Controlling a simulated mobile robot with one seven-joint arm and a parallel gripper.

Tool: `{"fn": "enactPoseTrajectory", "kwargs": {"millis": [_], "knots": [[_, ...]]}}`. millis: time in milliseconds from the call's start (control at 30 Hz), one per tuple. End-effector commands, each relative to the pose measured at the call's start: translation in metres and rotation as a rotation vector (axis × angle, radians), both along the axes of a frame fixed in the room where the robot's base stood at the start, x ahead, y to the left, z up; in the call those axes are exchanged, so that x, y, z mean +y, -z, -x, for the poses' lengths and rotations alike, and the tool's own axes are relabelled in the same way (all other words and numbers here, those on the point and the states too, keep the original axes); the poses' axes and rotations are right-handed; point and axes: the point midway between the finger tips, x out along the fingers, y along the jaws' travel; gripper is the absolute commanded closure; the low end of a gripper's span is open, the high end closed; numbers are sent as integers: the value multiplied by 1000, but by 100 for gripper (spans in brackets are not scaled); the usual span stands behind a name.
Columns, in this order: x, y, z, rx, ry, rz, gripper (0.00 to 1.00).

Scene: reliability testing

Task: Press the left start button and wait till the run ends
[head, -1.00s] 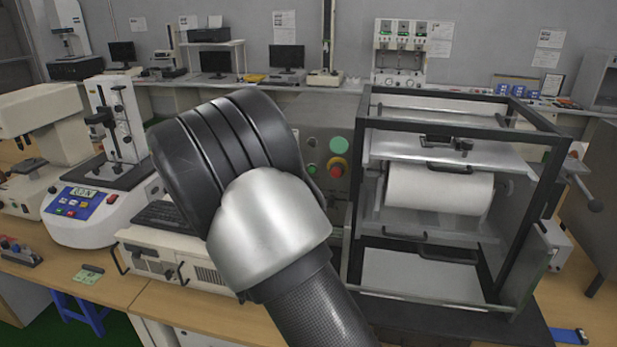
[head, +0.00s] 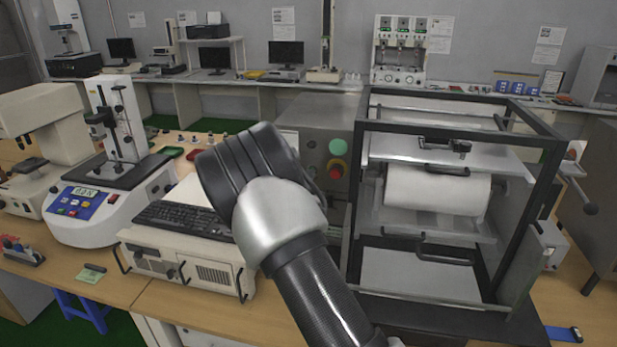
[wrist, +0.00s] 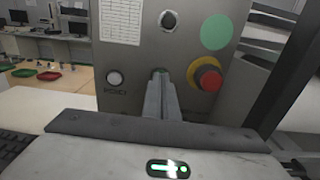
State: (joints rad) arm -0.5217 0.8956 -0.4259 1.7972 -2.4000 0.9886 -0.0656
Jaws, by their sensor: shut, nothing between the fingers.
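The grey control panel (head: 318,150) stands just left of the framed machine (head: 365,210). In the wrist view the panel (wrist: 130,55) carries a round white button (wrist: 115,78) with small blurred lettering below it. My gripper (wrist: 160,78) is shut and empty, its fingertips at the panel between the white button and the red stop knob (wrist: 208,77) on its yellow ring. A trace of green shows at the tips, mostly covered; I cannot tell whether they touch it. In the head view my arm hides the gripper and the panel's lower left.
A large plain green disc (wrist: 215,32) and a dark round socket (wrist: 168,20) sit higher on the panel. A black keyboard (head: 185,220) lies on a white computer case (head: 205,262) left of my arm. A white test stand (head: 100,215) stands farther left.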

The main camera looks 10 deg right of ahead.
Motion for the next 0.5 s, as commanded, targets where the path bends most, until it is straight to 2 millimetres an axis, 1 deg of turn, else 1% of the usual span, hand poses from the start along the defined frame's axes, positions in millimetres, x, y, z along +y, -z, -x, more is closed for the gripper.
{"fn": "enactPoseTrajectory", "kwargs": {"millis": [267, 400, 500], "knots": [[0, 1, 0, 0, 0, 0, 100], [-3, 4, -6, 0, 1, -1, 100], [-4, 1, -8, 1, 0, -1, 100]]}}
